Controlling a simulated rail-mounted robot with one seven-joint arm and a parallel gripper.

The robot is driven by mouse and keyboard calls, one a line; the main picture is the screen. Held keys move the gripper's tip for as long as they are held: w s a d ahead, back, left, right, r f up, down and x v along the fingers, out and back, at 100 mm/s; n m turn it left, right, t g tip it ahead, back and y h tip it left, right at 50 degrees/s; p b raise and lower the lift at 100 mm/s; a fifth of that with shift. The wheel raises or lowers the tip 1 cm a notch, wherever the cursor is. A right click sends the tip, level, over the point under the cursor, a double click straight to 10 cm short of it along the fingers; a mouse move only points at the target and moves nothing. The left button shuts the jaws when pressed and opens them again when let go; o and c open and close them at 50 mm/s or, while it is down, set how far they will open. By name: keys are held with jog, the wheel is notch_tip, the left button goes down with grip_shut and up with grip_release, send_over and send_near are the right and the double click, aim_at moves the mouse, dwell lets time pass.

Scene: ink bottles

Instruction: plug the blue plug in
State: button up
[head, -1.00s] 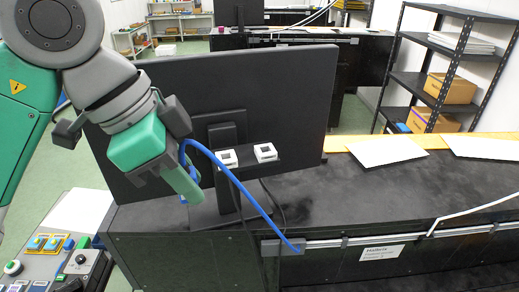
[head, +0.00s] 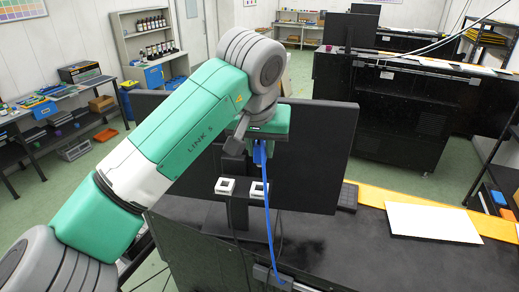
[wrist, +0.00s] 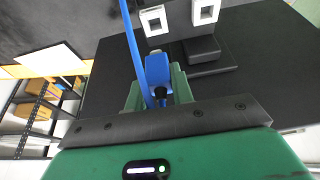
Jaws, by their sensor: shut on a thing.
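My gripper (wrist: 158,90) is shut on the blue plug (wrist: 157,64), with a green finger on each side of it. In the head view the blue plug (head: 260,155) hangs below the green gripper body, in front of the monitor's back. Two white square sockets with dark openings sit on a dark bracket below: a left one (head: 225,186) and a right one (head: 258,189). The plug appears just above the right socket, apart from it. In the wrist view the sockets show at the top (wrist: 154,20) (wrist: 205,11), beyond the plug. The fingertips are mostly hidden in the head view.
The blue cable (head: 270,235) runs from the plug down past the right socket to the desk's front edge. The black monitor (head: 310,170) stands close behind the gripper. A white sheet (head: 430,222) lies on the black desk at right, where the top is mostly clear.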

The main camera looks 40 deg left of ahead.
aim_at(259, 163)
jog(key=shift+a+f+b, duration=0.15)
jog(key=shift+f+b, duration=0.35)
jog(key=shift+f, duration=0.1)
notch_tip(259, 163, down, 4)
jog(key=b, duration=0.3)
jog(key=shift+r, duration=0.2)
jog(key=shift+f, duration=0.4)
jog(key=shift+p, duration=0.4)
jog(key=shift+f, duration=0.85)
dwell(1.6)
jog(key=o, duration=1.4)
